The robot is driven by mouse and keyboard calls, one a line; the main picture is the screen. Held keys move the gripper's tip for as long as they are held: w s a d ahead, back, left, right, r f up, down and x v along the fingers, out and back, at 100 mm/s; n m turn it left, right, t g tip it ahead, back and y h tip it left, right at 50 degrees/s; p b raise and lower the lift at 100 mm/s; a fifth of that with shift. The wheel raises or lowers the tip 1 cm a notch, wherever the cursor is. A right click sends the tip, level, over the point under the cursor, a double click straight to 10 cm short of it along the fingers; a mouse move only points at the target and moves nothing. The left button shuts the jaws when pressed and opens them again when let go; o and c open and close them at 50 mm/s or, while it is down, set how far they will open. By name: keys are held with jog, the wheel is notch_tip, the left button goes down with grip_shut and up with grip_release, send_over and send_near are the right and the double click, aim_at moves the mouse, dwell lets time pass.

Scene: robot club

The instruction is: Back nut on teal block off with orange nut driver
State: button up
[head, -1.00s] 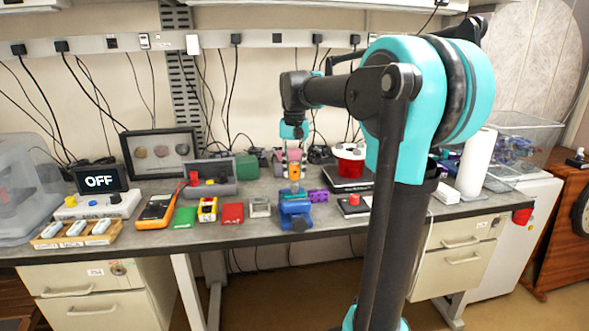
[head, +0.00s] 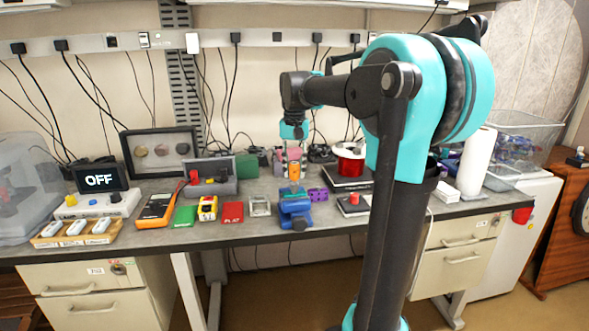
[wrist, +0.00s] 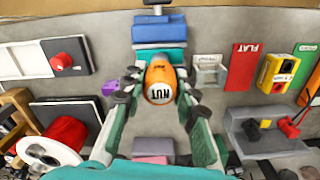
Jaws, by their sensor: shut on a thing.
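My gripper (head: 294,165) is shut on the orange nut driver (head: 295,171), which points down above the blue vise (head: 296,213). In the wrist view my gripper (wrist: 162,90) has its fingers on either side of the driver's orange handle (wrist: 158,72), marked NUT. The teal block (wrist: 158,58) sits in the jaws of the vise (wrist: 158,30), just beyond the handle. In the head view the teal block (head: 292,194) is right below the driver's shaft. The nut is hidden, and I cannot tell whether the driver's tip touches it.
A purple block (head: 317,194) stands close right of the vise. A small metal tray (head: 260,207) and a red card (head: 232,212) lie to its left. A grey holder (head: 212,187) and a red spool (head: 350,165) stand farther back. The bench's front edge is close to the vise.

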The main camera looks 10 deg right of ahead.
jog(key=shift+f, duration=0.45)
dwell(1.0)
jog(key=o, duration=1.1)
jog(key=shift+c, duration=0.3)
grip_shut()
jog(key=n, duration=1.2)
jog(key=shift+n, duration=0.3)
jog(key=shift+o, duration=0.3)
grip_release()
